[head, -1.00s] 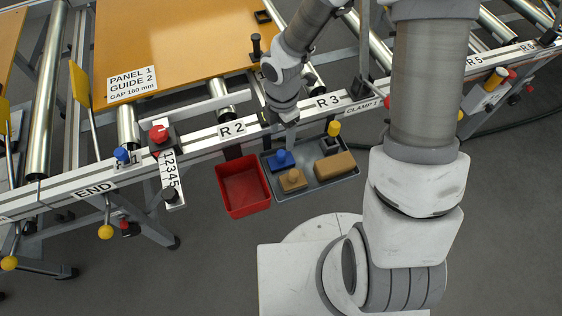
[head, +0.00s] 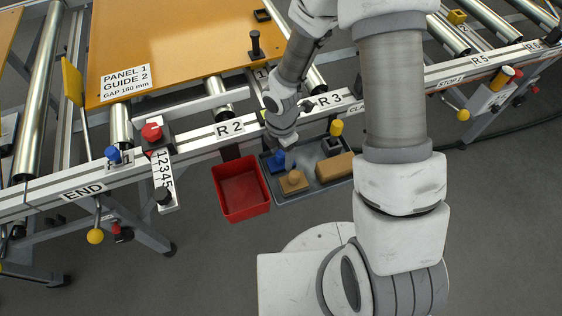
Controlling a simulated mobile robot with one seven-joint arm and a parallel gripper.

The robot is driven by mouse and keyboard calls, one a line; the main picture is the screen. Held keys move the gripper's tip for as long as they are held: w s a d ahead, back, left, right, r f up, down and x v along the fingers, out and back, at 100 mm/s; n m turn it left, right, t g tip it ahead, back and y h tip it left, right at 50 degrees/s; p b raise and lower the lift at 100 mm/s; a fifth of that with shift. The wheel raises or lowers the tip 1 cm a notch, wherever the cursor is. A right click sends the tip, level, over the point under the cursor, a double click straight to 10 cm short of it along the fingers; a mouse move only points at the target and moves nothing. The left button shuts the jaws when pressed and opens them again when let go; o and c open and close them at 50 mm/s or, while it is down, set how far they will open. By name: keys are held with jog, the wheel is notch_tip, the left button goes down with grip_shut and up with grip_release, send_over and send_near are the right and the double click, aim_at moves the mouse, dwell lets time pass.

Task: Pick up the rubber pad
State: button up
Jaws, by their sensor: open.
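The grey tray (head: 300,191) hangs at the rail's front and holds several small items. In it are a blue piece (head: 276,163), a tan block with a knob (head: 293,183), a long tan block (head: 335,167) and a small dark square piece (head: 331,146). I cannot tell for sure which one is the rubber pad; the dark square piece looks the most like rubber. My gripper (head: 289,157) is over the tray's left part, close to the blue piece and the tan knobbed block. Its fingers are small and partly hidden by the wrist. It looks empty.
A red bin (head: 241,189) is left of the tray. A red button box (head: 153,134) is further left. A brown panel (head: 180,40) lies on the rollers behind.

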aim_at(282, 152)
grip_shut()
dwell(0.3)
notch_tip(282, 152, up, 10)
jog(key=p, duration=0.4)
jog(key=c, duration=0.6)
grip_release()
grip_shut()
jog(key=shift+w, duration=0.1)
